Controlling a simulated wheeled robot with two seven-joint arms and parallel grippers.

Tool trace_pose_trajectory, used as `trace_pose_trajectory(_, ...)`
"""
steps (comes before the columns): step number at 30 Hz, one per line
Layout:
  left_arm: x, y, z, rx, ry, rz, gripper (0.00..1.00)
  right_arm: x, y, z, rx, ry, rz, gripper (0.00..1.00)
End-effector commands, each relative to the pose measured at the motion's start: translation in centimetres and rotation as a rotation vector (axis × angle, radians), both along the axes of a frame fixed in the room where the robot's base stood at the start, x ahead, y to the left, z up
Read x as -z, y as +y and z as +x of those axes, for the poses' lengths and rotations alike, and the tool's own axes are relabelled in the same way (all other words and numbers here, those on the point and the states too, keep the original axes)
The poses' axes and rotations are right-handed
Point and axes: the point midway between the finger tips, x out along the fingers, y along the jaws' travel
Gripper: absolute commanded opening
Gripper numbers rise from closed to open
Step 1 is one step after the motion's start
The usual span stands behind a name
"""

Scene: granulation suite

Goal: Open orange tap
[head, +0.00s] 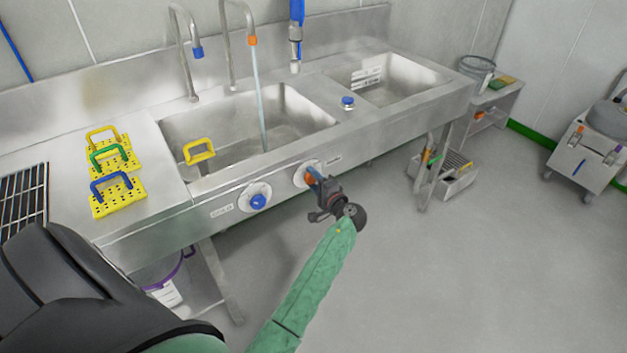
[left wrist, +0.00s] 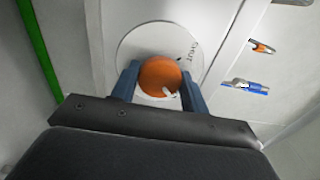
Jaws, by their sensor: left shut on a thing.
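The orange tap knob (left wrist: 160,77) sits on a round white dial plate on the front panel of the steel sink. In the head view the knob (head: 311,177) is partly hidden by my left gripper (head: 318,183). In the left wrist view the two blue fingers of my left gripper (left wrist: 158,84) are shut on the knob, one on each side. A white pointer shows on the knob's lower right. Water runs from the orange-tipped spout (head: 252,41) into the left basin (head: 290,107). My right gripper is not in view.
A blue knob (head: 257,201) sits on the panel to the left. A blue-tipped spout (head: 197,53) stands beside the orange-tipped one. Yellow perforated blocks with coloured handles (head: 118,197) lie on the left counter. The floor (head: 440,270) in front is clear.

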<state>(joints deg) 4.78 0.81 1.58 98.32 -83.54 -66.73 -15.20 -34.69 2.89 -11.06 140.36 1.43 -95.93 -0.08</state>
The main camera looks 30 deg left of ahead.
Motion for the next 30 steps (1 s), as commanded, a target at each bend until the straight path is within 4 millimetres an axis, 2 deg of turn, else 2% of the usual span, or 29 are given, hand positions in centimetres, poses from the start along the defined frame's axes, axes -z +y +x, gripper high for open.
trace_pose_trajectory(1,-0.1,0.0,0.1,0.002,0.0,0.001,0.22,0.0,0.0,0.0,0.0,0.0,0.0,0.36)
trace_pose_trajectory(2,0.0,0.0,0.1,0.002,0.0,0.001,0.51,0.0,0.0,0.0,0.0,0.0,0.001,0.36)
trace_pose_trajectory(4,0.0,0.0,0.1,0.001,0.0,0.001,0.64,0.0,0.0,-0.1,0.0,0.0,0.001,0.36)
trace_pose_trajectory(5,0.0,0.0,0.0,0.001,0.0,0.001,0.67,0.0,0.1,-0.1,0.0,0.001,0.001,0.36)
trace_pose_trajectory(16,0.1,-0.6,-0.2,0.001,-0.001,0.0,0.67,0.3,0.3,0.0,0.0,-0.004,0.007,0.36)
trace_pose_trajectory(30,0.2,-6.5,-2.6,0.002,-0.001,0.0,0.67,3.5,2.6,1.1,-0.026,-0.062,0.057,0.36)
